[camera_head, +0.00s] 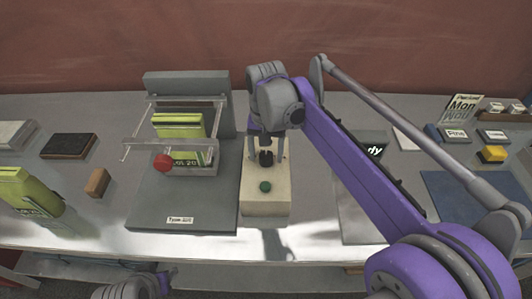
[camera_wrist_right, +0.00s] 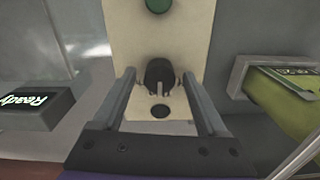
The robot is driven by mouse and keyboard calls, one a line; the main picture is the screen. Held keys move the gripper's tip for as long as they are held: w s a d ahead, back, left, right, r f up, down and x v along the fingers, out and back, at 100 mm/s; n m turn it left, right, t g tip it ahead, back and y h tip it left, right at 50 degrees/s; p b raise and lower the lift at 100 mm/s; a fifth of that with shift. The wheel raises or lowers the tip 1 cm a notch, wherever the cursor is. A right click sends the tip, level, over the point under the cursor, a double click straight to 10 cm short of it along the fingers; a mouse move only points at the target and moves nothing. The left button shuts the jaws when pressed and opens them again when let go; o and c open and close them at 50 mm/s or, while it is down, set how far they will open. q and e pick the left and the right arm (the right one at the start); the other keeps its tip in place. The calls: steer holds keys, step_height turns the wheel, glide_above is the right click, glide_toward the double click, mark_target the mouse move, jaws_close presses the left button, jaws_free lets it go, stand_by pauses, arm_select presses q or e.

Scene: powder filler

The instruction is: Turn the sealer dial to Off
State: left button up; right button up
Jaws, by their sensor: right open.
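The sealer dial (camera_head: 266,158) is a black knob on a cream control box (camera_head: 264,207) in the middle of the bench. In the right wrist view the dial (camera_wrist_right: 160,74) has a pale pointer toward the dark round spot (camera_wrist_right: 160,111) on the panel. My right gripper (camera_wrist_right: 158,76) is open, pointing down over the box, with one finger on each side of the dial. Gaps show between fingers and knob, so it does not appear gripped. A green button (camera_head: 265,187) sits on the box's near end. My left gripper's fingers are not visible.
Left of the box stands a grey machine (camera_head: 180,205) with a clear guard, a red knob (camera_head: 162,162) and a green packet (camera_head: 180,125). A "Ready" display (camera_wrist_right: 35,108) stands on the other side. A green pouch (camera_head: 28,190) is at far left.

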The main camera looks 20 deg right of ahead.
steer(key=shift+f, duration=0.15)
jaws_close()
stand_by(0.4)
steer(key=shift+n, duration=0.4)
steer(key=n+p, duration=0.1)
steer(key=n, duration=0.3)
steer(key=shift+n, duration=0.4)
steer(key=n, duration=0.6)
steer(key=shift+n, duration=0.3)
